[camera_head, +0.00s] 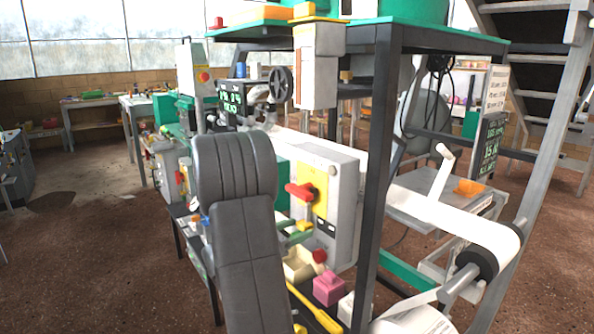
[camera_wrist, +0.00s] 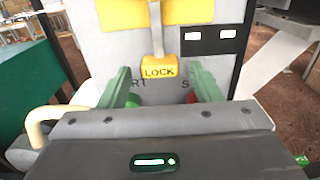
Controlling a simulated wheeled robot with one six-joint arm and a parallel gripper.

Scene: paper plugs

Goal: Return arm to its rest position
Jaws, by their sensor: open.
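My gripper (camera_wrist: 165,78) is open, with two green fingers pointing at a grey panel (camera_wrist: 120,48). A yellow LOCK tag (camera_wrist: 159,71) shows between the fingers, with a gap on either side. A green button and a red button sit partly hidden behind the fingers. In the head view, my arm rises dark grey in the foreground and hides part of the bench. My gripper (camera_head: 294,233) is low in front of the grey switch box (camera_head: 345,200), which has a red handle (camera_head: 300,191) on a yellow plate.
A dark post (camera_head: 378,170) of the machine frame stands right of the switch box. A paper roll (camera_head: 490,250) is further right. A pink block (camera_head: 328,289) and a cream tray (camera_head: 298,264) lie below my gripper. Open floor (camera_head: 90,260) is at the left.

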